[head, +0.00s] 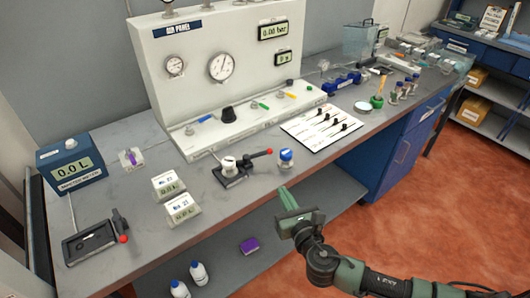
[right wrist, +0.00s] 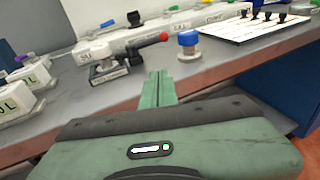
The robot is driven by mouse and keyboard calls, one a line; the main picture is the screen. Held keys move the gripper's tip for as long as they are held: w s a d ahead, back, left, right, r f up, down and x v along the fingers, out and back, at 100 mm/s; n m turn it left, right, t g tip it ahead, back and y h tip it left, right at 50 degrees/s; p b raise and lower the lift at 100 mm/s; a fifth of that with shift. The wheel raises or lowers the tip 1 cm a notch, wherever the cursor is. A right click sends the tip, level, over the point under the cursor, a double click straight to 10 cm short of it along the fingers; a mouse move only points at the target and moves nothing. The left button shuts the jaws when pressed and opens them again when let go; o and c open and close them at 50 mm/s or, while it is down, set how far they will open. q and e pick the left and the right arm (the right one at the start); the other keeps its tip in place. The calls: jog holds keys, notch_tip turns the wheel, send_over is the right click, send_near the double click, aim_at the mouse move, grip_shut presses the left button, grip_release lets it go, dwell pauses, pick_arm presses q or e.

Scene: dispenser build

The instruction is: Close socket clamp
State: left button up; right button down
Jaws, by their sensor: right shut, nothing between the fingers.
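The socket clamp (head: 232,172) is a black block on the bench's front part, with a whitish round piece in it and a dark lever reaching right to a red ball knob (head: 268,152). The lever lies low and near level. The clamp also shows in the right wrist view (right wrist: 105,72), with its red knob (right wrist: 163,37) beyond the fingertips. My right gripper (head: 286,191) is shut and empty, in front of the bench edge, below and right of the knob and apart from it. I cannot tell if the clamp grips the whitish piece. My left gripper is out of view.
A blue-capped jar (head: 286,158) stands just right of the knob. Two small labelled boxes (head: 168,186) (head: 182,208) stand left of the clamp. A dark fixture with another red knob (head: 90,242) is at far left.

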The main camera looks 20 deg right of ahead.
jog(key=r, duration=0.1)
jog(key=p, duration=0.2)
send_near(253, 157)
jog(key=w+d, duration=0.1)
jog(key=w, duration=0.1)
jog(key=w+d+f, duration=0.1)
jog(key=w+d, duration=0.1)
jog(key=shift+w+d+f, duration=0.1)
jog(key=shift+w+d, duration=0.25)
jog(key=shift+w, duration=0.9)
